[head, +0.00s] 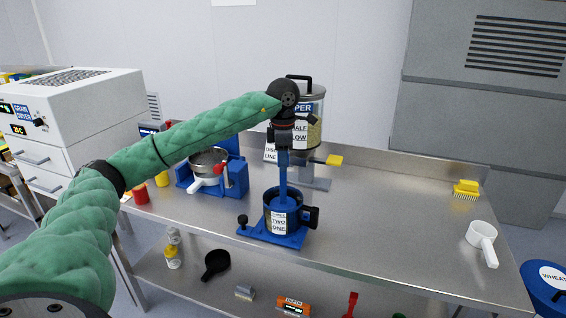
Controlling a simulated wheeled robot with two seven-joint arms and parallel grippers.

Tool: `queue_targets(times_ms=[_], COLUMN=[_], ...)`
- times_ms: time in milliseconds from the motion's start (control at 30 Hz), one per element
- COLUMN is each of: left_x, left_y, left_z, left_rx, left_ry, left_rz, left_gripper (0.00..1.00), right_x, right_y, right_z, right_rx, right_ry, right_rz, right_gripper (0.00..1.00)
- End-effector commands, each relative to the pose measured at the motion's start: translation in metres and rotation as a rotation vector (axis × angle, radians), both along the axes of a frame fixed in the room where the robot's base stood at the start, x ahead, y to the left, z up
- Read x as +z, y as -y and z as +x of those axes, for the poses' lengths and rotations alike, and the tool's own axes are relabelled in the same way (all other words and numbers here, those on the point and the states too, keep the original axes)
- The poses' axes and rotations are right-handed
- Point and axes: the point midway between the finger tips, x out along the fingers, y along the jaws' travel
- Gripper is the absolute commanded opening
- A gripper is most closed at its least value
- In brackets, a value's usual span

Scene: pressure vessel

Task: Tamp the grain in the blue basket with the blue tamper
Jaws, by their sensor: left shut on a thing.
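The blue basket (269,214) stands on a blue base plate (262,236) near the front middle of the steel table. It has a white label reading "TWO ONE" and a dark handle on its right side. The blue tamper (282,175) is upright, and its shaft runs down into the basket. My left gripper (283,147) is shut on the tamper's upper end, above the basket. The tamper's foot and the grain are hidden inside the basket. My right gripper is not in view.
A blue machine with a white-handled pan (208,162) stands left of the basket. A grain hopper (313,117) with a yellow lever is behind. A white scoop (482,238) and yellow brush (466,189) lie at the right. The table between is clear.

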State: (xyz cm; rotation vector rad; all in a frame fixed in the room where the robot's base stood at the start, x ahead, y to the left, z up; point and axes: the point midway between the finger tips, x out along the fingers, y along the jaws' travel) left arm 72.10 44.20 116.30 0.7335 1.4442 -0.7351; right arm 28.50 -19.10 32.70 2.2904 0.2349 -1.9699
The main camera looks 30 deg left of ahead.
Motion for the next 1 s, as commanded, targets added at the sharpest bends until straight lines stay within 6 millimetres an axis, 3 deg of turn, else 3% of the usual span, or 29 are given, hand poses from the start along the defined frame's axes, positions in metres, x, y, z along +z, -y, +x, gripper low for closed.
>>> queue_targets(times_ms=[367,1000], left_x=[0.007,0.057], left_y=[0.000,0.000], left_z=[0.000,0.000], left_rx=[0.000,-0.001], left_ry=[0.002,0.002], left_rz=[-0.001,-0.001], left_gripper=[0.00,0.00], right_x=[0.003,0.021], right_y=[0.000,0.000], right_z=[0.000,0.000], right_rx=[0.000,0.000], right_ry=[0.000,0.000], right_rz=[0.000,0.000], right_gripper=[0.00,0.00])
